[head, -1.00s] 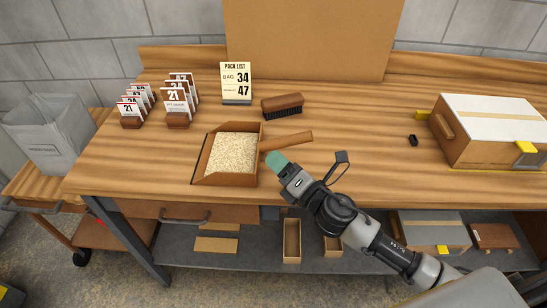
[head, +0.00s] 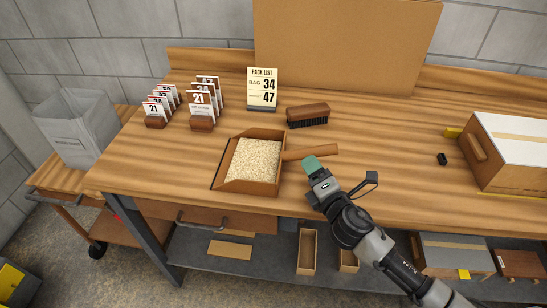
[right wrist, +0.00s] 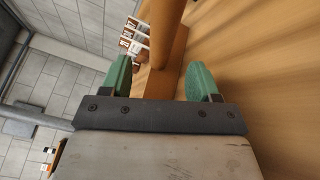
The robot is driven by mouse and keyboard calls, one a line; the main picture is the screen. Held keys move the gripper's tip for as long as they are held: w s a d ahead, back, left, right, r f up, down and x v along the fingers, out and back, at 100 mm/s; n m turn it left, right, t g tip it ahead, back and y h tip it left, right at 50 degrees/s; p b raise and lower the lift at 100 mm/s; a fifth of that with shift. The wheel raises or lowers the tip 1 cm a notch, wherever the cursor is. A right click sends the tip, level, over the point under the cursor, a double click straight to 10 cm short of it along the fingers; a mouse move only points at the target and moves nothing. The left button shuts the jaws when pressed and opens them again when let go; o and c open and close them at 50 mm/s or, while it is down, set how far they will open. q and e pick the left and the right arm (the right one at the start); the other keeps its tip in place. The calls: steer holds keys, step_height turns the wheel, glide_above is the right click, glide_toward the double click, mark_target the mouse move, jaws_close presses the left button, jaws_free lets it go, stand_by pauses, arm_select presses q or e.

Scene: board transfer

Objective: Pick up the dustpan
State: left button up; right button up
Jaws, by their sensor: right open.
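The dustpan (head: 232,182) is a brown wooden tray full of pale grains, lying on the bench with its handle (head: 325,152) pointing right. My right gripper (head: 311,162), with green fingertips, is at the near side of the handle, about midway along it. In the right wrist view the fingers (right wrist: 160,80) are apart, and the handle (right wrist: 167,25) runs up the picture between and beyond them. I cannot tell whether the fingers touch it. My left gripper is not in view.
A brush (head: 308,115) lies behind the handle. A pack list sign (head: 262,88) and numbered card holders (head: 201,122) stand at the back left. A large box (head: 510,150) is at the right, with a small black item (head: 441,159) beside it. The bench between is clear.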

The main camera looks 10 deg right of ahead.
mark_target(305, 152)
steer(key=x, duration=0.3)
steer(key=p+x, duration=0.1)
steer(key=x, duration=0.2)
steer(key=shift+w+d, duration=0.15)
steer(key=shift+w, duration=0.2)
steer(key=shift+s, duration=0.1)
steer(key=c, duration=1.1)
steer(key=shift+r, duration=0.15)
